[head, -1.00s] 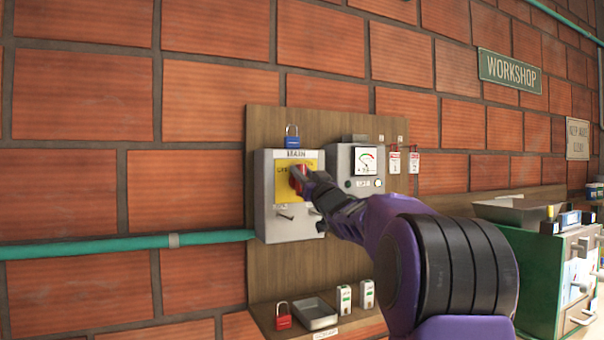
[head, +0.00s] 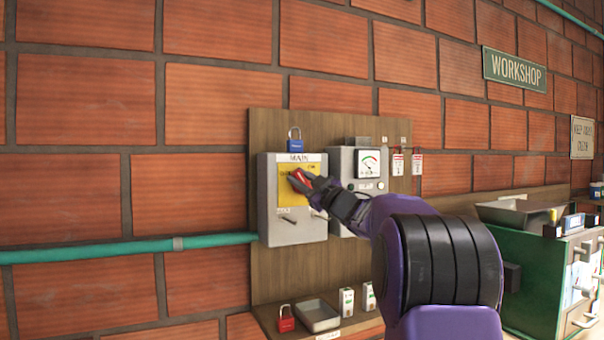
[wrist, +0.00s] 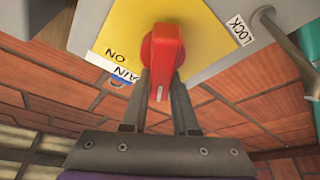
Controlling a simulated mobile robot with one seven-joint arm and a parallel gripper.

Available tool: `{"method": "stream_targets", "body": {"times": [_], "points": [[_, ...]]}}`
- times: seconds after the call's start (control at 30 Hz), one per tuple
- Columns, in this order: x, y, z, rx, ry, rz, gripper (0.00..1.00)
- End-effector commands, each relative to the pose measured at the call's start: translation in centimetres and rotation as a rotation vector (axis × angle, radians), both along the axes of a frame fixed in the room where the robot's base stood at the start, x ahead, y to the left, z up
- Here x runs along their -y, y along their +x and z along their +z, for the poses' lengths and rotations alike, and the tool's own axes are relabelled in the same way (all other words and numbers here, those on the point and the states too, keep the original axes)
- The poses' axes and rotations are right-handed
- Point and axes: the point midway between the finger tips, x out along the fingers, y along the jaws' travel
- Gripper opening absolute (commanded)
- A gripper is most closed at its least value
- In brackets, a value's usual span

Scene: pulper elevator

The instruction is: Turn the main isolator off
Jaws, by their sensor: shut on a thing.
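The main isolator (head: 292,228) is a grey box with a yellow plate and a red rotary handle, mounted on a wooden board. The red handle (head: 298,181) sits tilted on the yellow plate in the head view. In the wrist view the red handle (wrist: 164,58) lies between the two fingers. My gripper (head: 309,186) is shut on the handle; its fingers also show in the wrist view (wrist: 160,90). In the wrist view, the "ON" label (wrist: 116,56) is to the left of the handle and a "LOCK" label (wrist: 242,30) to the right.
Below, a shelf holds a red padlock (head: 286,320), a tray (head: 318,314) and small white-and-green items. A green bench unit (head: 545,270) stands at the right.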

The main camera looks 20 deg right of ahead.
Motion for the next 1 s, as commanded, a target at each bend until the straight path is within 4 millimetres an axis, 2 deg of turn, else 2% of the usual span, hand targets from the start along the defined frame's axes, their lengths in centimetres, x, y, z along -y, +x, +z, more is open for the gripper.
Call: {"method": "stream_targets", "body": {"times": [0.6,1.0], "points": [[-0.9,0.0,-0.9,0.019,-0.582,0.0,0.0],[-1.0,0.0,-1.8,0.028,-0.868,-0.001,0.0]]}}
